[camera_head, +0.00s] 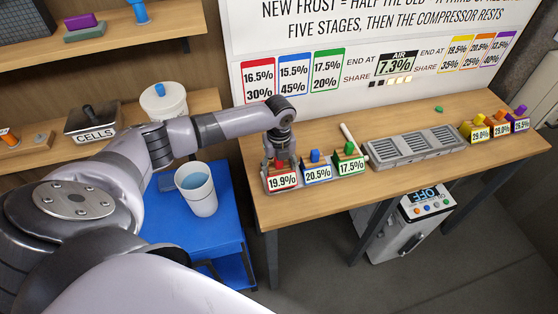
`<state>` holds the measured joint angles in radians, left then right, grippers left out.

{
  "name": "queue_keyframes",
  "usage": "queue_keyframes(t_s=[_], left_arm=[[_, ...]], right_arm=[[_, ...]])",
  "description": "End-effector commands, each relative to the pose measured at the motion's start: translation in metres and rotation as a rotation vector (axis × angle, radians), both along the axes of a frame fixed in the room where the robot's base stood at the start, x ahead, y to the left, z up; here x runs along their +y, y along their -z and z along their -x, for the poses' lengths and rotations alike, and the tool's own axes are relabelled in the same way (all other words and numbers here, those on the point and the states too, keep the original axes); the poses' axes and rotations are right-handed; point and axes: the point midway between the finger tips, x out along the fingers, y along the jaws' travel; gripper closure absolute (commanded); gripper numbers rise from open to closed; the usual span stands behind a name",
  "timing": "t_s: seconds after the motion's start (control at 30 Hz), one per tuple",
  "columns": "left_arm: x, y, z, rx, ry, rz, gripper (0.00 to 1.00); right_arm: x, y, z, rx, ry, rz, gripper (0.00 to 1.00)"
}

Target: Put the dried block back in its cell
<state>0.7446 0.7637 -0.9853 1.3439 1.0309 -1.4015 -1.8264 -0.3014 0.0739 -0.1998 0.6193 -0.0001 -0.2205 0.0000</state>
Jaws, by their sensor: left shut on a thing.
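My left gripper (279,157) reaches down over the left end of the wooden bench and is shut on the red block (279,167). That block sits at a cell labelled 19.9% (282,182); the fingers hide much of it, and I cannot tell whether it is fully seated. Beside it stand a blue block (315,156) at a cell labelled 20.5% and a green block (349,148) at a cell labelled 17.5%. At the right end are yellow (478,119), orange (500,115) and purple (520,110) blocks at cells reading 29.0%, 29.0% and 36.5%. My right gripper is not in view.
A grey slotted tray (415,147) lies mid-bench, with a white stick (352,137) near its left end. A white bucket of blue liquid (196,188) stands on a blue table (215,235). A CELLS box (93,122) is on the left shelf. A white machine (405,232) stands below the bench.

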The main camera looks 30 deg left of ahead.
Motion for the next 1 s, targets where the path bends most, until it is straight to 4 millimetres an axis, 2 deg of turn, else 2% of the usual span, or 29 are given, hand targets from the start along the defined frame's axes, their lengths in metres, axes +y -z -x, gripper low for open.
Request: queue_keyframes(t_s=[0.77, 0.8, 1.0], left_arm=[[0.0002, 0.0077, -0.0004, 0.0, -0.001, 0.0, 0.83], [0.0002, 0.0078, -0.0005, -0.001, -0.001, 0.0, 0.42], [0.0001, 0.0075, -0.0003, 0.0, -0.001, 0.0, 0.28]], right_arm=[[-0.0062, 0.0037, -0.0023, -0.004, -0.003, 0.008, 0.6], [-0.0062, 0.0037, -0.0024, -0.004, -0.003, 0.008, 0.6], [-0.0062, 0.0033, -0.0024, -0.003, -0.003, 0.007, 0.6]])
